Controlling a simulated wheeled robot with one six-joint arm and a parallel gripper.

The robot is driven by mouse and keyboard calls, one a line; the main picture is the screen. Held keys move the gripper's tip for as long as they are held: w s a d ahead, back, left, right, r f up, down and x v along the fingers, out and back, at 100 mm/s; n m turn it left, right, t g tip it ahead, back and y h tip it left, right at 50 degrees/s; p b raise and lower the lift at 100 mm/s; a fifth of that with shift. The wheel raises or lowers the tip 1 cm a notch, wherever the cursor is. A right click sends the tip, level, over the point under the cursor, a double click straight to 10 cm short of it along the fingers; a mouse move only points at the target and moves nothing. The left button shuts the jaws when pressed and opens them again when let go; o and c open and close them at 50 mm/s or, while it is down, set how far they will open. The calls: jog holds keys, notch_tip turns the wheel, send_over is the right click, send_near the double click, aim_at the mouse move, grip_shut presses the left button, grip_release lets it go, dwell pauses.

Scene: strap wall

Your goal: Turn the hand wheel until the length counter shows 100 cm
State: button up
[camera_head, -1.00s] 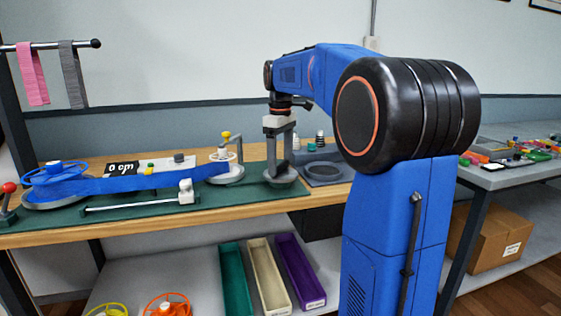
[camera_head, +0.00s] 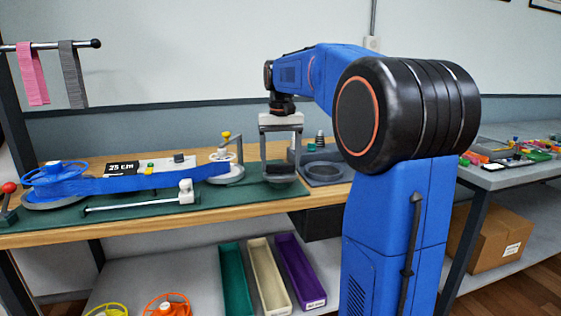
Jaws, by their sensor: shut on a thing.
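The length counter (camera_head: 122,168), a black display on the bench behind the blue strap (camera_head: 150,181), appears to read 25 cm. The strap stretches from the blue spool (camera_head: 55,181) at the left to a white-topped reel (camera_head: 226,172) near my gripper. The exact contact is too small to make out.
A grey round-welled tray (camera_head: 325,174) stands just right of the wheel. A metal rail with a white slider (camera_head: 186,190) runs along the mat's front. Teal, cream and purple bins (camera_head: 297,270) lie on the lower shelf. Pink and grey straps hang upper left.

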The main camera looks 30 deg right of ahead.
aim_at(281, 164)
jog(key=m, duration=1.2)
dwell(0.5)
jog(key=o, duration=1)
jog(key=shift+o, duration=0.2)
notch_tip(281, 164, up, 17)
jog(key=shift+r, duration=0.15)
